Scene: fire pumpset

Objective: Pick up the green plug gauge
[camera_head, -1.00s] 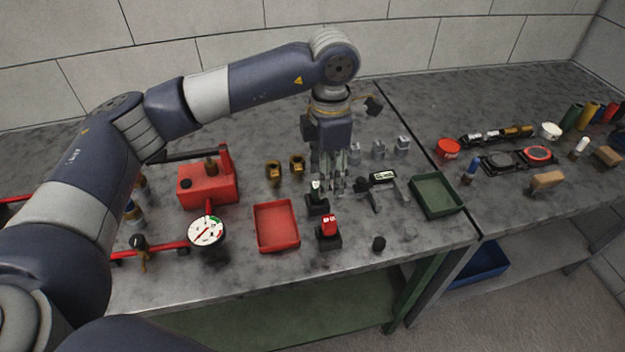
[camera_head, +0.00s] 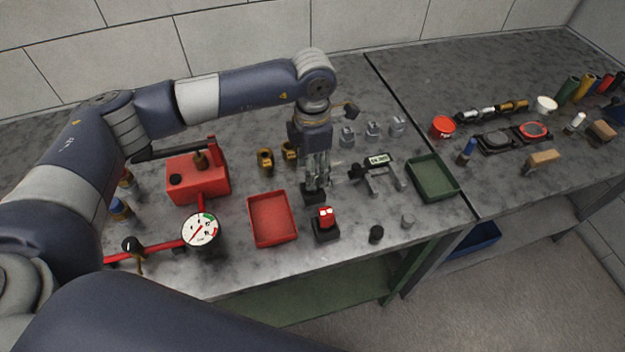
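My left gripper (camera_head: 317,178) points straight down over a small black block stand (camera_head: 312,193) in the middle of the table. The green plug gauge in this stand is hidden behind the fingers. The fingertips are at the top of the stand; I cannot tell whether they are closed on the gauge. A red plug gauge (camera_head: 325,213) stands upright in a second black stand (camera_head: 325,233), just in front. My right gripper is out of view.
A red tray (camera_head: 272,238) lies to the left and a green tray (camera_head: 456,186) to the right. A digital caliper (camera_head: 379,160) on a stand is close right of the gripper. Brass fittings (camera_head: 265,159) stand behind left. A pressure gauge (camera_head: 200,231) is at the front left.

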